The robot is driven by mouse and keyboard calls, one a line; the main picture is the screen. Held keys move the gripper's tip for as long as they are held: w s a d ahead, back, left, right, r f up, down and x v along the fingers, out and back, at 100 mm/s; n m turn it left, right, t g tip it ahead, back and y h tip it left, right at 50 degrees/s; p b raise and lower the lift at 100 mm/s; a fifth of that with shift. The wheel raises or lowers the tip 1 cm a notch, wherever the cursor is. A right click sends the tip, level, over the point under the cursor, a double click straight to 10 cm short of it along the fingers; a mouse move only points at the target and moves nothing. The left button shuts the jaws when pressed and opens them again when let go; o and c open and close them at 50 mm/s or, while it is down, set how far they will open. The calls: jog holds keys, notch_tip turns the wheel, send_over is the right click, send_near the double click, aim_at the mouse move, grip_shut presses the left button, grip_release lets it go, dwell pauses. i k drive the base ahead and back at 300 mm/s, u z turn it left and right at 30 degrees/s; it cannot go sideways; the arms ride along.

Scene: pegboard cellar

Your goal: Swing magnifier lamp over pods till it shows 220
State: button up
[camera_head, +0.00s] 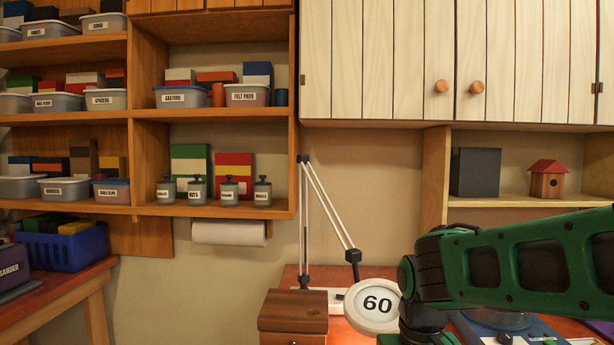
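The magnifier lamp (374,306) has a round white head on a jointed white and black arm. The arm rises from the bench to a high elbow and drops to the head. Large black digits on the head read 60. The head is at the bottom centre, beside my green arm, which comes in from the right and bends down out of the frame. My arm covers the head's right edge; I cannot tell whether they touch. My gripper is below the picture. No pods can be made out.
A brown wooden box (293,312) stands left of the lamp head on the red bench (357,271). A blue object (484,328) lies partly behind my arm at right. Shelves with labelled bins fill the left; a white cabinet (380,60) hangs above. Open air lies left of the lamp.

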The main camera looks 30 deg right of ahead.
aim_at(371, 306)
jog(key=u, duration=0.35)
jog(key=k, duration=1.35)
jog(key=z, duration=0.4)
jog(key=i, duration=1)
jog(key=u, duration=0.05)
